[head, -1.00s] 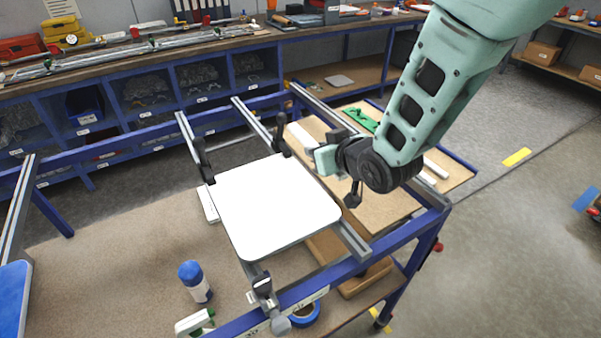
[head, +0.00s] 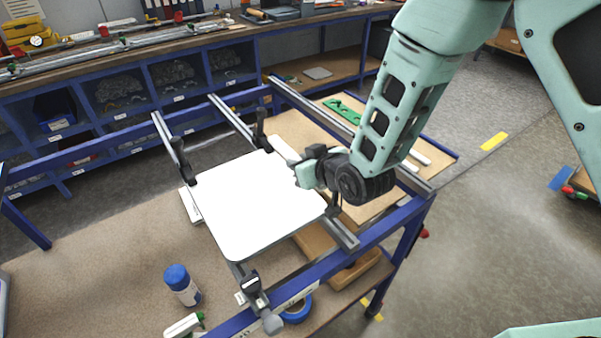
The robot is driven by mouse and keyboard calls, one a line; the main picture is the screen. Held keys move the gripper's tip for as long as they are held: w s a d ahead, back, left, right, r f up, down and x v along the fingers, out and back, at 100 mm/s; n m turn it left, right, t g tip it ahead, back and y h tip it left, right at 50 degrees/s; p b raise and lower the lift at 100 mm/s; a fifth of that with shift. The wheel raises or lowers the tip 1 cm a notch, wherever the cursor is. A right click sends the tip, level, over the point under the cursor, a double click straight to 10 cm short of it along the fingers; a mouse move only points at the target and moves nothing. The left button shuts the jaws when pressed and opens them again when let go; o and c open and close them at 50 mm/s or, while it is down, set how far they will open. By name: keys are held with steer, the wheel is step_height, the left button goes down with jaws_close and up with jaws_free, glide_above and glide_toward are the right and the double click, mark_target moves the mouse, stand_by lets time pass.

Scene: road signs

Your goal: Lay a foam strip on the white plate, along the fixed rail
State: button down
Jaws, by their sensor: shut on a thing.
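The white plate (head: 255,210) is a blank rounded square held on grey metal rails over the blue frame, with black clamps at its far corners and near edge. My gripper (head: 308,172) is at the plate's right edge, shut on a white foam strip (head: 283,147). The strip points away toward the far right clamp, and its near end is hidden by my gripper. I cannot tell whether it touches the plate. More white strips (head: 416,156) lie on the brown board at right, partly hidden by my arm. I cannot tell which rail is the fixed one.
A black clamp (head: 262,128) stands close to the strip at the far right corner. A green part (head: 342,110) lies on the board.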

step_height(320, 180, down, 4)
steer(key=shift+f+p, duration=0.1)
steer(key=shift+p, duration=0.5)
steer(key=shift+f+b, duration=0.7)
steer(key=shift+b, duration=0.1)
steer(key=shift+r, duration=0.1)
steer(key=c, duration=1.2)
jaws_free()
